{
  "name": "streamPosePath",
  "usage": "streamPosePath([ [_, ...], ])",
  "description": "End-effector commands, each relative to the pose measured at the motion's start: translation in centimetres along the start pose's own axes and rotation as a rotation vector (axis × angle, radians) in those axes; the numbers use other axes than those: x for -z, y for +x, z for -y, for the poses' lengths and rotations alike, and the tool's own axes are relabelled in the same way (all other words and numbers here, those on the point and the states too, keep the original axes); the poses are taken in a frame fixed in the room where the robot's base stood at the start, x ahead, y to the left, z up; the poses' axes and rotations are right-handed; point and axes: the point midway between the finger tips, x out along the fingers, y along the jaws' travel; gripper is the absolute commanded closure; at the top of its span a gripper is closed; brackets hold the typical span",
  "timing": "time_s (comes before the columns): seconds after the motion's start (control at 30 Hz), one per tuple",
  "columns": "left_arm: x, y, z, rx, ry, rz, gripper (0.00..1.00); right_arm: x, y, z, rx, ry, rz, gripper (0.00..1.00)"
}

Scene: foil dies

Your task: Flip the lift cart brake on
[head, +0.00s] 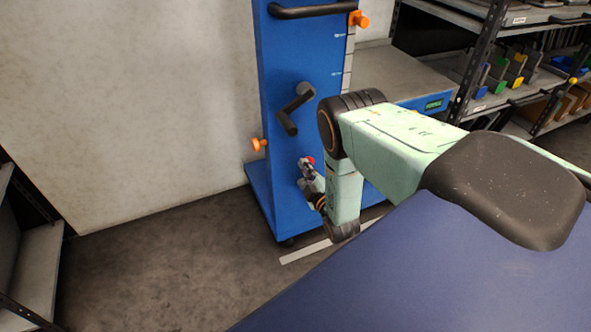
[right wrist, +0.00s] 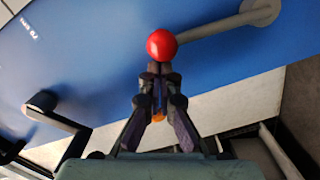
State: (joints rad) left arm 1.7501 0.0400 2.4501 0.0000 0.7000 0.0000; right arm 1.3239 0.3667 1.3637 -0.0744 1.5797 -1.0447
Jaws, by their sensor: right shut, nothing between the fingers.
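The blue lift cart (head: 285,75) stands against the pale wall. Its brake lever has a red ball knob, which shows low on the cart in the head view (head: 310,160) and large in the right wrist view (right wrist: 162,44). The grey lever arm (right wrist: 220,25) runs from the ball to a round pivot at upper right. My right gripper (head: 306,170) is low in front of the cart, its fingers shut and empty. In the right wrist view its fingertips (right wrist: 158,70) are right at the ball's lower edge; I cannot tell whether they touch. My left gripper is not in view.
A black crank (head: 294,108) and a black push handle (head: 312,10) stick out from the cart above the brake. Orange knobs (head: 259,144) sit on its edges. Shelving (head: 485,60) stands at right, another rack (head: 35,250) at left. The floor (head: 170,265) between is clear.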

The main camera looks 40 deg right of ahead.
Motion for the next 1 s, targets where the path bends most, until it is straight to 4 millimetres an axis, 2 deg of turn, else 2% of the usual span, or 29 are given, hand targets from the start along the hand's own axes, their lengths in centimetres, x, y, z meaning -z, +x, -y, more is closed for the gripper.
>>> streamPosePath([
  [0.2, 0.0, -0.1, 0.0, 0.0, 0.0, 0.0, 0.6, -2.2, 0.1, -1.1, 0.01, 0.184, 0.002, 1.0],
  [0.43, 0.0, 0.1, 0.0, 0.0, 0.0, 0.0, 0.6, -4.0, 0.2, -1.6, 0.017, 0.33, 0.001, 1.0],
  [1.0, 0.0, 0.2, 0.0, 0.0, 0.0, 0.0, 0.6, -5.4, 0.3, -1.9, 0.017, 0.322, 0.002, 1.0],
])
